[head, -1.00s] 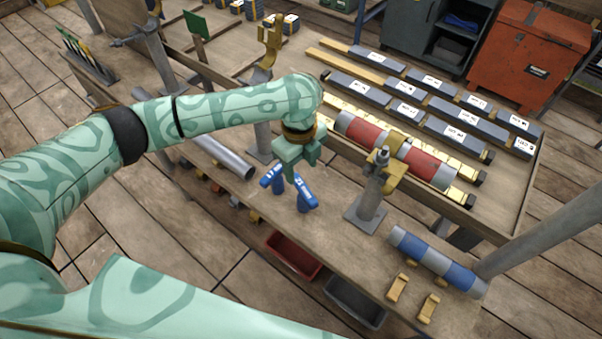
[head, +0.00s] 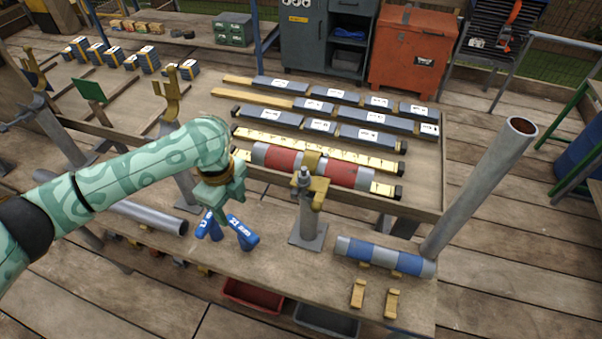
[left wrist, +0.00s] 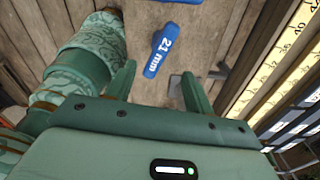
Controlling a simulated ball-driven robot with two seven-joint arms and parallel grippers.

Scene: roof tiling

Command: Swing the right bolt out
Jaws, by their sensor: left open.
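A grey post (head: 309,222) stands at the bench's front, with a yellow clamp (head: 318,188) on top and a grey bolt (head: 303,178) upright at the clamp's left side. The bolt is small, and I cannot tell how it is seated. Two blue tools (head: 242,232) stand on the bench left of the post; one reads "21 mm" in the left wrist view (left wrist: 160,54). My left gripper (head: 222,203) is open and empty just above the tools, left of the clamp and apart from it. Its fingers (left wrist: 158,88) point toward the blue tools.
A red-and-grey tube (head: 340,172) lies behind the clamp across yellow measuring bars. A blue-and-grey tube (head: 385,257) and yellow blocks (head: 391,303) lie to the right. A tall grey pipe (head: 480,190) slants up there. Another yellow bracket (head: 185,95) stands at left.

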